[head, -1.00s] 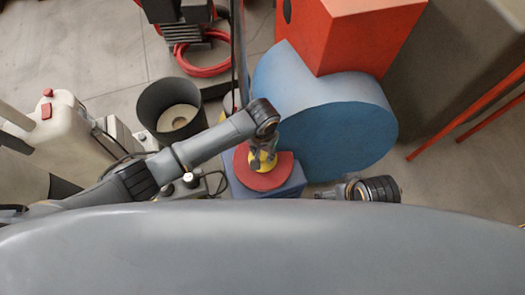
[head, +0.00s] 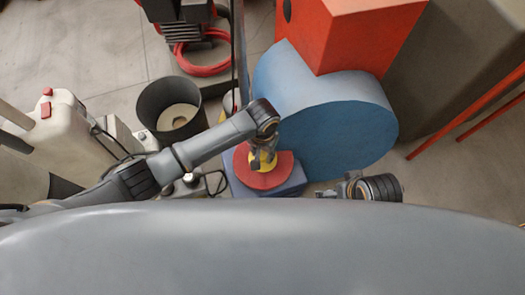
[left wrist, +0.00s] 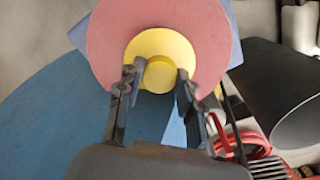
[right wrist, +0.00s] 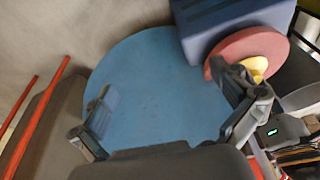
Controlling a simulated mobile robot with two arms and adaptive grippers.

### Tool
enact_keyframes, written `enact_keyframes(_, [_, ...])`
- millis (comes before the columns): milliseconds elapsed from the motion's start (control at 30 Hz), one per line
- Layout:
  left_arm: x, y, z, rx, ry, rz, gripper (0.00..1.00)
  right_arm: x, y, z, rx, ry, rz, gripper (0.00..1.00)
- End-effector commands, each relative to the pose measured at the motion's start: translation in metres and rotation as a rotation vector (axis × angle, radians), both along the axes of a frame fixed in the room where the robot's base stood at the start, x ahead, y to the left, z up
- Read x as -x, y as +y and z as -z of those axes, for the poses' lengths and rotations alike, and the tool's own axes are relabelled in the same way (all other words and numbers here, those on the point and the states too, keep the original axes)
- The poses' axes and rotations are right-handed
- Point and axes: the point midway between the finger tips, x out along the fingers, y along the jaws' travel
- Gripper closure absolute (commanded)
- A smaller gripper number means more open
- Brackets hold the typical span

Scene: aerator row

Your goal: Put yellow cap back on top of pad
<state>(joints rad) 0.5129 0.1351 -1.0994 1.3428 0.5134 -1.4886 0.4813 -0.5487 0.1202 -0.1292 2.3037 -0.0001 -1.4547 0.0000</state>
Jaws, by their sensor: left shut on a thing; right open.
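The yellow cap (head: 255,165) is a round disc with a raised knob. It also shows in the left wrist view (left wrist: 160,45). My left gripper (head: 263,158) comes from above, with its fingers closed on either side of the knob. The cap is over the middle of the round red pad (head: 280,176); I cannot tell whether they touch. The red pad lies on a blue block (head: 293,188). In the right wrist view the red pad (right wrist: 245,45) and cap (right wrist: 258,67) show at upper right, partly behind a finger. My right gripper (head: 325,192) is open and empty, right of the block.
A big blue drum (head: 350,135) stands right behind the block, with an orange-red box (head: 350,35) behind it. A dark bucket (head: 170,108) and a white machine (head: 62,130) are at left. A red coiled hose (head: 203,67) lies at the back. Red rails (head: 465,115) are at right.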

Motion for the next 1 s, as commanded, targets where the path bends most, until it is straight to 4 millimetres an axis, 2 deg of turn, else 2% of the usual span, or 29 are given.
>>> enact_keyframes(500, [0.0, 0.0, 0.007, 0.0, 0.0, 0.0, 1.0, 0.003, -0.001, -0.01, -0.002, -0.005, 0.003, 0.0])
enact_keyframes(533, [0.0, 0.0, 0.006, 0.0, 0.0, 0.0, 0.58, 0.003, 0.0, -0.012, -0.002, -0.007, 0.003, 0.0])
enact_keyframes(567, [0.0, 0.0, 0.006, 0.0, 0.0, 0.0, 0.54, 0.003, 0.0, -0.013, -0.002, -0.009, 0.003, 0.0])
enact_keyframes(800, [0.0, 0.0, 0.006, 0.0, 0.0, 0.0, 0.54, 0.004, 0.001, -0.011, -0.006, -0.005, 0.006, 0.0])
enact_keyframes(1000, [0.0, 0.0, 0.003, 0.0, 0.0, 0.0, 0.54, 0.003, 0.001, -0.001, -0.005, 0.005, 0.005, 0.0])
